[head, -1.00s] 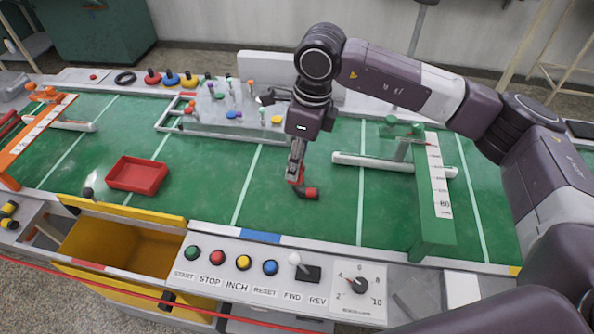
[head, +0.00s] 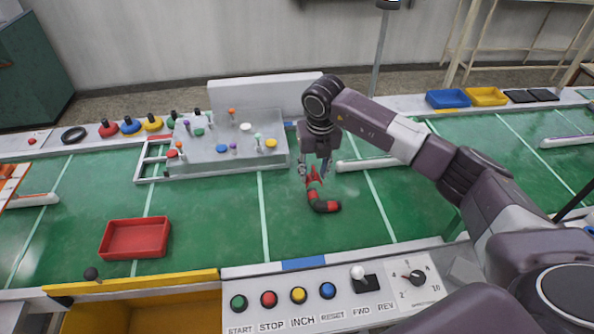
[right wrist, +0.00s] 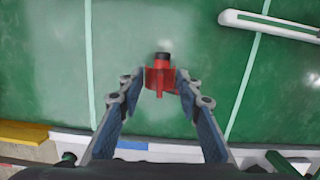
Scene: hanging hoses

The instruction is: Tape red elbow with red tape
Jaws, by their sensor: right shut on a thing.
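The red elbow (head: 318,202), a bent red piece with dark bands and dark ends, is at the middle of the green table. My right gripper (head: 314,174) points down and is shut on its upper red part. In the right wrist view, this red part (right wrist: 160,78) sits between the fingertips, with a dark end beyond. I cannot tell whether the elbow touches the table. A red disc with a black knob (head: 108,128), possibly the red tape, stands at the back left beside a blue and a yellow one. My left gripper is not in view.
A grey block with coloured pegs (head: 215,158) stands behind and left of the gripper. A red tray (head: 135,238) is on the left. A button panel (head: 300,298) and a yellow drawer (head: 150,310) line the front. A white bar (head: 370,163) lies at right.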

